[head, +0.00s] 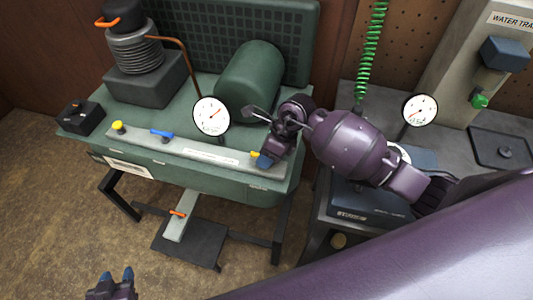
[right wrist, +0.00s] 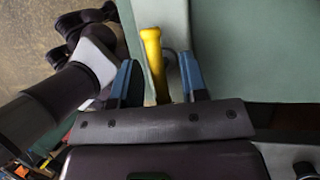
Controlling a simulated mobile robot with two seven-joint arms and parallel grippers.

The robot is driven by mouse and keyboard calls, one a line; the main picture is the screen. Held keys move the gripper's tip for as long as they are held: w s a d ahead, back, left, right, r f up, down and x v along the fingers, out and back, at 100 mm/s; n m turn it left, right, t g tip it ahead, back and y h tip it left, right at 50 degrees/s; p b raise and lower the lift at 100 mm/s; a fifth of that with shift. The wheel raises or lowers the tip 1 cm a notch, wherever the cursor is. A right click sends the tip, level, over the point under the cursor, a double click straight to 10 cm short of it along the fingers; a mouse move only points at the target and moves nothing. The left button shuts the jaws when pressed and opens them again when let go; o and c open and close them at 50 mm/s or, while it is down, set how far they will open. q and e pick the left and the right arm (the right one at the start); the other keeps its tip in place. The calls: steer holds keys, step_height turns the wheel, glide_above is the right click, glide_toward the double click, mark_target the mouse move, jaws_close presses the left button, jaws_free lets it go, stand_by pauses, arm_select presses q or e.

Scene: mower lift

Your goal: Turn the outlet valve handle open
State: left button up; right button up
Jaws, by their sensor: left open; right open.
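A yellow valve handle (head: 254,154) is at the right end of the grey front strip on the green machine. The right wrist view shows this yellow handle (right wrist: 153,58) standing between the two blue fingertips of my right gripper (right wrist: 157,80). The jaws are open, one finger on each side, and the handle looks nearer the left finger. In the head view my right gripper (head: 266,160) covers part of the handle. My left gripper (head: 116,276) is open and empty at the bottom left, over the floor. No label names the outlet valve legibly.
A blue lever (head: 162,133) and another yellow handle (head: 118,127) sit further left on the strip. A round gauge (head: 211,115) stands behind it. A foot pedal (head: 190,240) is below. A dark-topped bench (head: 460,150) with another gauge (head: 420,109) is at right.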

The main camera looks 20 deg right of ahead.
steer(key=c, duration=0.6)
jaws_close()
arm_select(q)
steer(key=shift+s+f, duration=0.2)
steer(key=shift+s, duration=0.05)
steer(key=shift+f, duration=0.1)
